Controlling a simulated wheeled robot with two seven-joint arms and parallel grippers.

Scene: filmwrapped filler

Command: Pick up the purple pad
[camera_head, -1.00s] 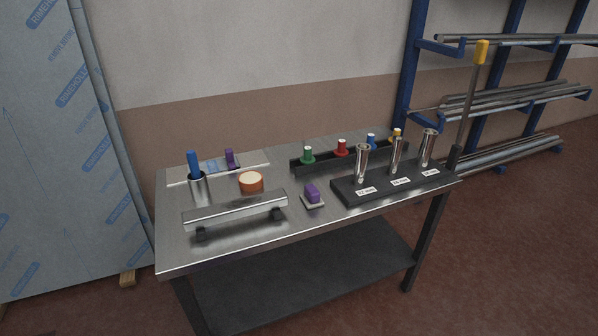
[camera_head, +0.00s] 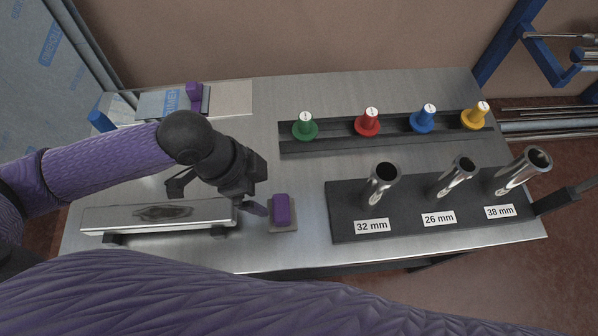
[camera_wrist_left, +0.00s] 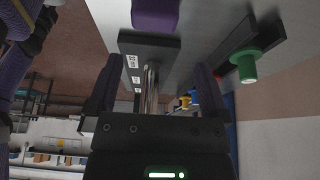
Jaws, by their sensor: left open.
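The purple pad (camera_head: 282,210), a small block on a thin grey square plate, sits near the front edge of the metal table, right of the low metal bar. A purple block, apparently the same one, also shows at the top of the left wrist view (camera_wrist_left: 155,14). My left gripper (camera_head: 257,207) is just left of the pad, its visible fingertip close to it. Whether they touch cannot be told. In the left wrist view its fingers are apart with no object held between them.
A dark block (camera_head: 345,226) with several upright metal tubes stands to the right. Behind it is a dark rail (camera_head: 340,145) with colored plugs. A second purple piece (camera_head: 194,92) stands at the back left. A metal bar (camera_head: 110,219) lies under my left arm.

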